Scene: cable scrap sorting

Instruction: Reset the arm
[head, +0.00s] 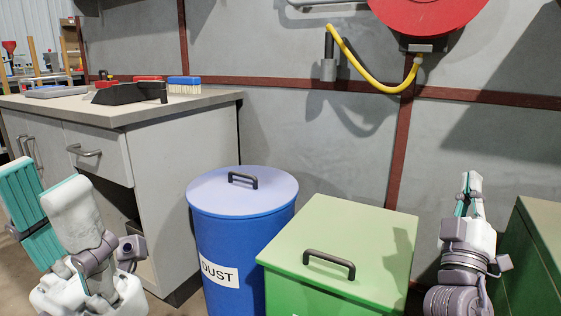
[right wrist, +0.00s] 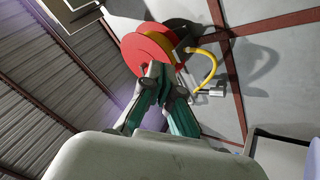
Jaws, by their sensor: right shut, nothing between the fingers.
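My left gripper (head: 42,182) is in the lower left of the head view, close to the camera and in front of the grey cabinet. Its two teal-padded fingers stand apart, with nothing seen between them. My right gripper (head: 469,184) points up at the right side of the head view, to the right of the green bin. Its fingers are together and empty. In the right wrist view the right gripper (right wrist: 153,78) points up towards the wall, with the red reel behind it in the picture.
A blue lidded drum (head: 243,195) marked DUST stands beside a green lidded bin (head: 345,230). A dark green box (head: 540,245) is at the right edge. The cabinet's worktop (head: 115,112) holds a black tray and brushes. A red reel (head: 425,12) with a yellow hose (head: 362,72) hangs on the wall.

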